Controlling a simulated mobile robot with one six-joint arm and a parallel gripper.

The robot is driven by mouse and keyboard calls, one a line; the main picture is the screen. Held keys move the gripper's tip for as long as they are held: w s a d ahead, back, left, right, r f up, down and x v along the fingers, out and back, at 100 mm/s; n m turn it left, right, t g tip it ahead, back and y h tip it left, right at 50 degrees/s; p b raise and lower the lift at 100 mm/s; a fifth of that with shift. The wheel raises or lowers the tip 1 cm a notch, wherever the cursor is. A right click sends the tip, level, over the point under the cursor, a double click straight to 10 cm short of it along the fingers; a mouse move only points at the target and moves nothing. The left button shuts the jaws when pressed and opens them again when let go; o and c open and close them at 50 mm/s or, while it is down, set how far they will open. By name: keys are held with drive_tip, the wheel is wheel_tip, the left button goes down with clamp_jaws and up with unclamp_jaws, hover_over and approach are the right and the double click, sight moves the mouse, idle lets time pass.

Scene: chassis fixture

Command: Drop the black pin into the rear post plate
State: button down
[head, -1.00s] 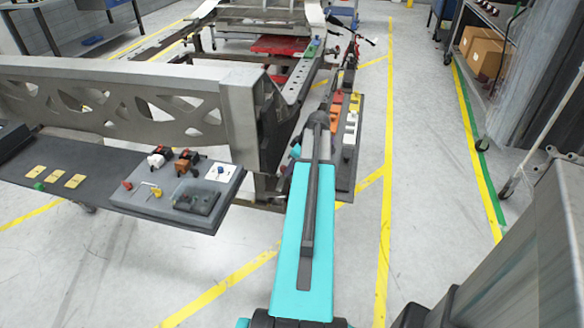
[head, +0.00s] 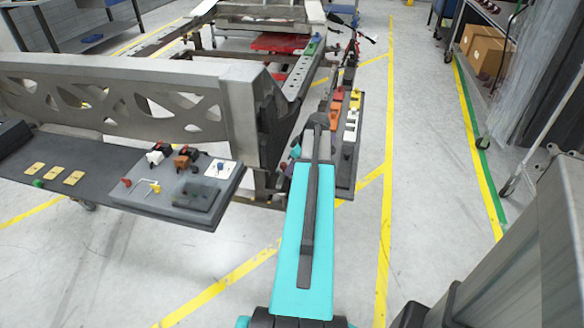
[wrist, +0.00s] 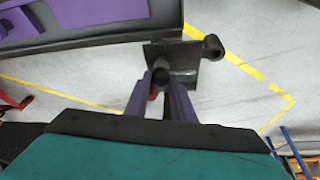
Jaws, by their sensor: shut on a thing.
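In the wrist view, my gripper (wrist: 160,88) has two purple fingers closed on the black pin (wrist: 160,71). Only the pin's dark rounded end shows, between the fingertips. Just beyond it is a dark grey plate (wrist: 183,57) with a round post (wrist: 212,46) at its right. It appears to be the rear post plate. The pin's end overlaps the plate's left part in this view; I cannot tell whether they touch. In the head view, my arm hides most of the gripper, the pin and the plate.
A long grey chassis beam (head: 120,100) lies at the left, close to my arm. A grey tray with small parts (head: 130,200) is below it. Another tray (head: 345,175) with orange and white blocks is right of my arm. Open floor lies further right.

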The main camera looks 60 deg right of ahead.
drive_tip(key=shift+f+b, duration=0.3)
drive_tip(key=shift+f, duration=0.35)
drive_tip(key=c, duration=1.4)
unclamp_jaws()
drive_tip(key=shift+c, duration=0.8)
drive_tip(key=shift+r+p, duration=2.05)
drive_tip(key=shift+r, duration=1.5)
drive_tip(key=shift+s, duration=0.1)
